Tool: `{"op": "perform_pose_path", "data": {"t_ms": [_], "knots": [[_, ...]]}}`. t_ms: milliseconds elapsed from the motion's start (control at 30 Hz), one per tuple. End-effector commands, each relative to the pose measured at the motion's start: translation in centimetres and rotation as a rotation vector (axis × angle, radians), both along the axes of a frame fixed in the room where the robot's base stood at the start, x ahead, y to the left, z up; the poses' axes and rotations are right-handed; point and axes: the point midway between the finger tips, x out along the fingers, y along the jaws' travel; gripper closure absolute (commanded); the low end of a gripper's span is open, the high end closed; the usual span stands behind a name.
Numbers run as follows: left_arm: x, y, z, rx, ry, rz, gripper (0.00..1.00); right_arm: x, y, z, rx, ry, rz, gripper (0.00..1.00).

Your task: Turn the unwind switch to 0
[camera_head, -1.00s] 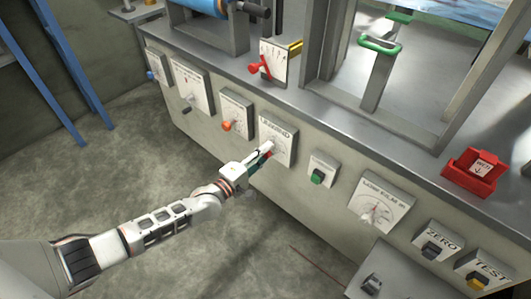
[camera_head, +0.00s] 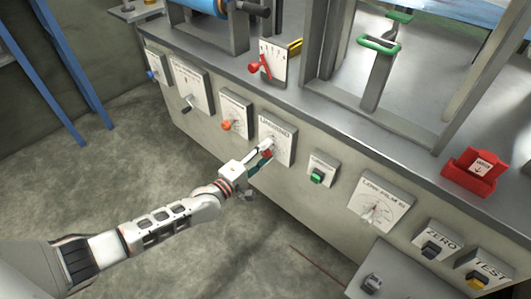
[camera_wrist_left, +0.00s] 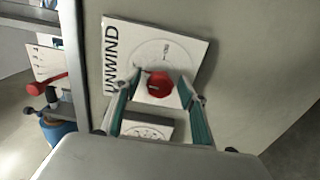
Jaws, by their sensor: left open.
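The unwind switch is a red knob (camera_wrist_left: 159,85) on a white plate (camera_wrist_left: 180,45) marked UNWIND, on the front of the grey machine. The plate also shows in the head view (camera_head: 280,133), where my gripper partly hides the knob. My left gripper (camera_wrist_left: 160,92) is open, with its green-lined fingers on either side of the red knob. It also shows in the head view (camera_head: 262,154), reaching to the plate. I cannot tell whether the fingers touch the knob. My right gripper is not in view.
A plate with an orange knob (camera_head: 226,125) is left of the unwind plate, and a green button (camera_head: 317,178) is to its right. A red lever (camera_head: 254,68) stands above on the ledge. The floor in front of the machine is clear.

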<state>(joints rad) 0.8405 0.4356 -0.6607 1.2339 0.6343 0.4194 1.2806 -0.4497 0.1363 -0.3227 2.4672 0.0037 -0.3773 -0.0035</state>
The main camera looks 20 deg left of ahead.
Motion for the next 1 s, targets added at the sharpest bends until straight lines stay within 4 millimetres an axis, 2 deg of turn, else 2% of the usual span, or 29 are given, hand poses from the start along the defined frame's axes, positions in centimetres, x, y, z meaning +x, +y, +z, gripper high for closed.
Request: {"op": "perform_pose_path", "data": {"t_ms": [167, 400, 600, 800, 1000], "knots": [[-2.0, 0.7, -0.2, -0.001, 0.003, -0.001, 0.58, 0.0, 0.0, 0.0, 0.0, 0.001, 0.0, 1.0], [-6.5, 2.3, -0.2, 0.0, 0.004, -0.001, 0.58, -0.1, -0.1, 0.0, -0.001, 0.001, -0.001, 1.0], [-9.6, 3.4, -0.1, 0.0, 0.003, -0.002, 0.58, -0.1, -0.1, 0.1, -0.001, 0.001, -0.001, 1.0], [-11.0, 3.9, -0.1, -0.001, 0.001, -0.001, 0.58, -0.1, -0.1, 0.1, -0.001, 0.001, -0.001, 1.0], [-11.2, 4.0, 0.0, 0.0, 0.001, -0.001, 0.58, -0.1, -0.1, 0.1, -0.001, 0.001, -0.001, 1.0]]}}
